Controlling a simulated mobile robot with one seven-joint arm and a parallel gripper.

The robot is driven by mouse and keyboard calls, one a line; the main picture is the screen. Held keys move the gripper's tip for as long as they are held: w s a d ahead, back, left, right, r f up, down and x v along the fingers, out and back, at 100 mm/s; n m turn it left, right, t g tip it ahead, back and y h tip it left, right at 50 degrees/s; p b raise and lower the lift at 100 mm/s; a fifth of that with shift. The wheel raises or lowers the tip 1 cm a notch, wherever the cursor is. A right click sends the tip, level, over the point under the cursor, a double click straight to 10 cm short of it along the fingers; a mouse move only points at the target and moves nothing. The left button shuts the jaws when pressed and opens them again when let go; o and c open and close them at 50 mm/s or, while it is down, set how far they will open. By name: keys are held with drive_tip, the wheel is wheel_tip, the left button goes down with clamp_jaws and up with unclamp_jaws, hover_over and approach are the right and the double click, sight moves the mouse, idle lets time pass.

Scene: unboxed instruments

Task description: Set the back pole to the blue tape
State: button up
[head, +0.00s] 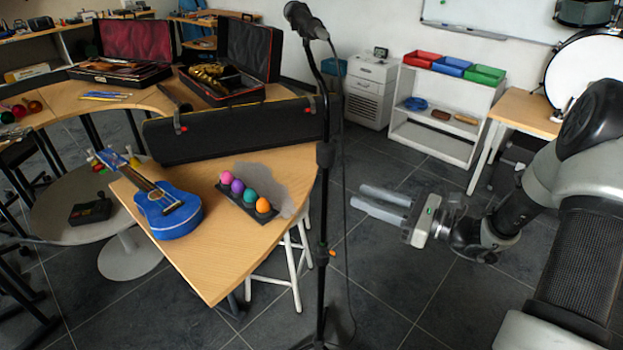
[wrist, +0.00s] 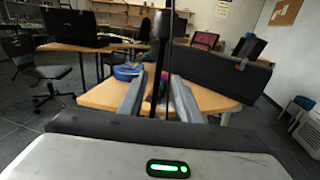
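A black microphone stand with an upright pole (head: 325,110) stands in front of the table, with a microphone (head: 303,18) on top. A dark collar (head: 325,155) sits midway up the pole, and a small orange mark shows lower down. I cannot make out blue tape on the pole. My gripper (head: 362,200) is open and empty, to the right of the pole in the head view, its fingers pointing left towards it. In the wrist view the pole (wrist: 160,60) rises beyond and between the fingertips (wrist: 156,82), apart from them as far as I can tell.
The wooden table (head: 215,278) behind the stand holds a blue ukulele (head: 168,210), colored egg shakers (head: 250,196) and a long black case (head: 230,132). A white shelf (head: 430,135) stands at the back. The floor around my gripper is clear.

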drive_tip(key=x, duration=1.5)
drive_tip(key=shift+a+b, duration=0.2)
drive_tip(key=shift+b, duration=0.1)
drive_tip(key=shift+c, duration=0.3)
clamp_jaws()
